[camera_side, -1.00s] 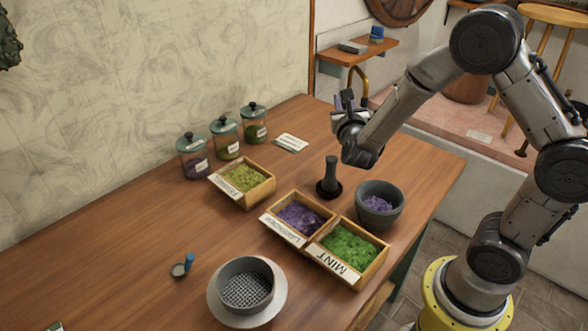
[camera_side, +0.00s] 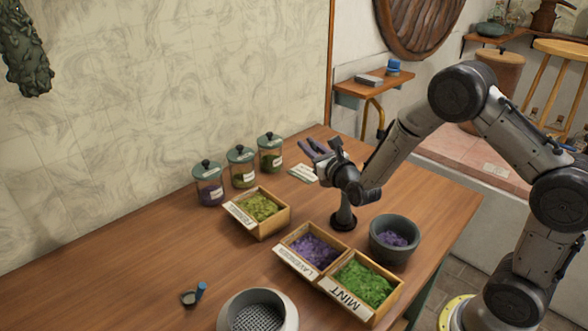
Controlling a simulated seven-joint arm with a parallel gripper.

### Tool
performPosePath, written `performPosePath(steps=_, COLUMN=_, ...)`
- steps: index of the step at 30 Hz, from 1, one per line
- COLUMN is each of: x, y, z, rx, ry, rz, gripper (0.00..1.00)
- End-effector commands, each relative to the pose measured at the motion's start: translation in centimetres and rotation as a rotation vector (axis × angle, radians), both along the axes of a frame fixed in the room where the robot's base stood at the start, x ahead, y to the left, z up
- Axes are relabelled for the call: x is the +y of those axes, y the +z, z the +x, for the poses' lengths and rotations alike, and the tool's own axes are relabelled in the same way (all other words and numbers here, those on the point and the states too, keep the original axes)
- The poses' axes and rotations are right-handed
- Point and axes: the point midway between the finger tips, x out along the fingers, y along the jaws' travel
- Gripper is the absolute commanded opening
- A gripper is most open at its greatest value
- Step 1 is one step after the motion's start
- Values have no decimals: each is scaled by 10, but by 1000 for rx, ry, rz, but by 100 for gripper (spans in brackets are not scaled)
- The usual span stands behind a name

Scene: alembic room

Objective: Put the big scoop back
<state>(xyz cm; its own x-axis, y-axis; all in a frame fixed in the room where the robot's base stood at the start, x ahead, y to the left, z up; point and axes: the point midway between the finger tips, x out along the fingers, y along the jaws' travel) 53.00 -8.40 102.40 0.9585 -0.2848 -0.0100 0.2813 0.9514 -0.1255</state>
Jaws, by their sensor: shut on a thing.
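My gripper (camera_side: 322,150) is above the table, left of the mortar and behind the herb trays. It points up and to the left, away from the tabletop. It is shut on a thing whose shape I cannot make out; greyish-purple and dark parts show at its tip. I cannot tell whether this is the big scoop. A small scoop with a blue handle (camera_side: 201,290) and a round grey bowl lies on the table at the front left, apart from my gripper.
A sieve (camera_side: 255,312) stands in front. Open trays hold lavender (camera_side: 313,250), mint (camera_side: 362,284) and yellow-green herb (camera_side: 261,207). The mortar (camera_side: 395,238) and pestle stand (camera_side: 343,222) are near my wrist. Several lidded jars (camera_side: 241,168) line the wall. The left tabletop is clear.

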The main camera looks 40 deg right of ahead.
Motion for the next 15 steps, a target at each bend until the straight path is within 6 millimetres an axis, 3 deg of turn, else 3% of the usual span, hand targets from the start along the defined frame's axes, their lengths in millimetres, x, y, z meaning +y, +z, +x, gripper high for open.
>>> performPosePath(steps=4, x=-5, y=-14, z=29, rx=1, ry=-1, rz=0, gripper=0)
performPosePath(steps=9, x=-8, y=-42, z=48, rx=3, ry=0, rz=0, gripper=0)
performPosePath(steps=15, x=-10, y=-61, z=65, rx=0, ry=0, rz=-1, gripper=0)
